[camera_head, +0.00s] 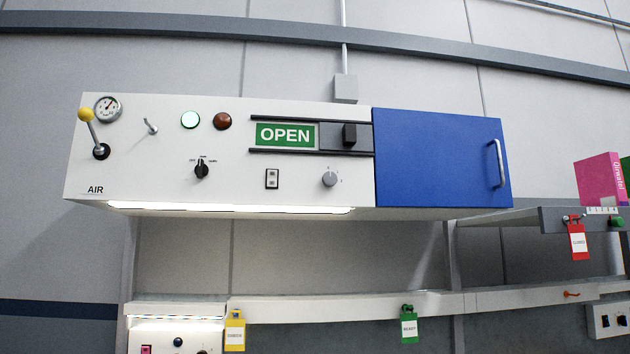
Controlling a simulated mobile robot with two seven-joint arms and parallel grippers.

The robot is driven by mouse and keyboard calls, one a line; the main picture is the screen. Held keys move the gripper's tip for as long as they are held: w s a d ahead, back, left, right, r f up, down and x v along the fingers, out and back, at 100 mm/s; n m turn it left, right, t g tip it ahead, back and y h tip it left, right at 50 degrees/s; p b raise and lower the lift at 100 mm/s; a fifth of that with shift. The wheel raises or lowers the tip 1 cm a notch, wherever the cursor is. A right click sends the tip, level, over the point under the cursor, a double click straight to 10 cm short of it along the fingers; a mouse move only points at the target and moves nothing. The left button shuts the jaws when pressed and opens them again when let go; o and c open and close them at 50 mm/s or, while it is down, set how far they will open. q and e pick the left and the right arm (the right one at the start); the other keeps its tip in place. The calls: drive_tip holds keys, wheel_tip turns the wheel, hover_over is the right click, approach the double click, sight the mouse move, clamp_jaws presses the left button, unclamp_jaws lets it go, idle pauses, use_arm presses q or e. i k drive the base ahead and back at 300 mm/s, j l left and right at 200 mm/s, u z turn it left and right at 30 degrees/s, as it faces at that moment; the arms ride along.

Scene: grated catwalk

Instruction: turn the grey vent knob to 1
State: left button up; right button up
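The grey vent knob (329,180) is a small round dial on the white panel (300,199), right of centre and below the black slider. Small marks surround the knob, but they are too small to read, so I cannot tell its setting. Neither of my grippers shows in the head view, and nothing touches the knob.
A black selector (201,170), a rocker switch (272,179), a yellow-tipped lever (88,117) and a toggle (150,126) share the panel. A blue door (440,158) adjoins it on the right. Tags hang from the ledge below. Space before the panel looks clear.

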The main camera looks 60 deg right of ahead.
sight(329, 179)
drive_tip(key=z, duration=1.25)
drive_tip(key=i+l+z, duration=0.35)
drive_tip(key=i+l, duration=0.5)
drive_tip(key=j+u, duration=0.1)
drive_tip(key=j, duration=0.15)
